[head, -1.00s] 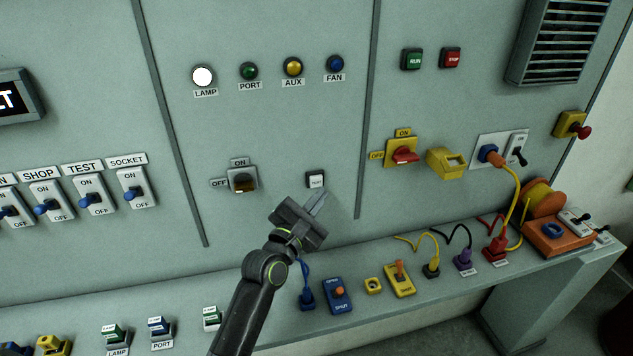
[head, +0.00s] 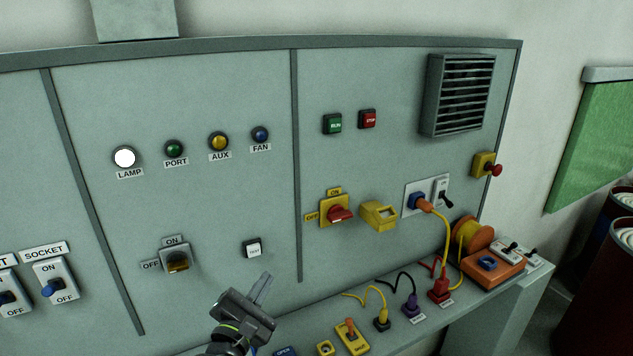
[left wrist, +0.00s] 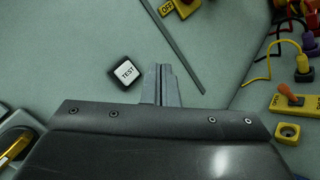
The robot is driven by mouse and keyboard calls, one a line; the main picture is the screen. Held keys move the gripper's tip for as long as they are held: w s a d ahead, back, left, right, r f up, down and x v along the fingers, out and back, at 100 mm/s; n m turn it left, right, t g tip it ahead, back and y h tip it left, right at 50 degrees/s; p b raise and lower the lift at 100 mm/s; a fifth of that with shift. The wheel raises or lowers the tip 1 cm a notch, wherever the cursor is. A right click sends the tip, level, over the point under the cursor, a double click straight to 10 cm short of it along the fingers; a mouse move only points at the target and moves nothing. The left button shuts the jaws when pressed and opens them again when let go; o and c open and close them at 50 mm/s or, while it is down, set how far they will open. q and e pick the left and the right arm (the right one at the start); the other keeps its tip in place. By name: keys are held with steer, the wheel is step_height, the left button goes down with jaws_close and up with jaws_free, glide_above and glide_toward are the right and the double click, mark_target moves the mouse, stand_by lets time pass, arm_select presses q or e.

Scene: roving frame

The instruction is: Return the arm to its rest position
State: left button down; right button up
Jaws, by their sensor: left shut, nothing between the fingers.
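My left gripper (head: 264,288) is at the lower middle of the head view, in front of the grey panel (head: 215,200). Its fingers are shut with nothing between them and point up and right. The left wrist view shows the two fingers (left wrist: 163,70) pressed together. A white TEST button (head: 252,248) is just above and left of the fingertips in the head view. In the left wrist view the TEST button (left wrist: 125,74) is left of the fingers, apart from them. The lower part of my left arm is out of the head view. My right gripper does not show.
A ledge (head: 400,325) below the panel carries several plugs, a yellow switch block (head: 351,338) and an orange cable reel (head: 490,267). A red and yellow rotary switch (head: 337,211) is on the panel. The LAMP light (head: 124,158) glows white. Dark red drums (head: 606,280) stand at far right.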

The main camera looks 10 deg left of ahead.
arm_select(q)
steer(key=s+a+f+m+g+y, duration=0.1)
steer(key=s+a+f+m+g, duration=0.25)
steer(key=s+f+m, duration=0.35)
steer(key=s+a+f+m+g+y, duration=0.1)
steer(key=s+a+f+m+g, duration=0.1)
steer(key=s+f+m+g, duration=0.45)
steer(key=s+a+f+m+g+y, duration=0.1)
steer(key=s+a+f+m+g, duration=0.2)
steer(key=s, duration=0.4)
steer(key=s+a+m+y, duration=0.2)
steer(key=s+m, duration=0.3)
steer(key=s, duration=0.2)
steer(key=s+a+f+m+g+y, duration=0.1)
steer(key=s+a+f+m+g, duration=0.15)
steer(key=s, duration=0.45)
step_height(320, 180, down, 27)
steer(key=a+m+g+b, duration=0.1)
steer(key=a+b, duration=0.1)
steer(key=s+d+f+g+h, duration=0.1)
steer(key=s+f, duration=1.3)
steer(key=f, duration=0.1)
steer(key=shift+s+d+f+b, duration=0.3)
steer(key=shift+s+d+b, duration=0.05)
steer(key=shift+s+b, duration=0.05)
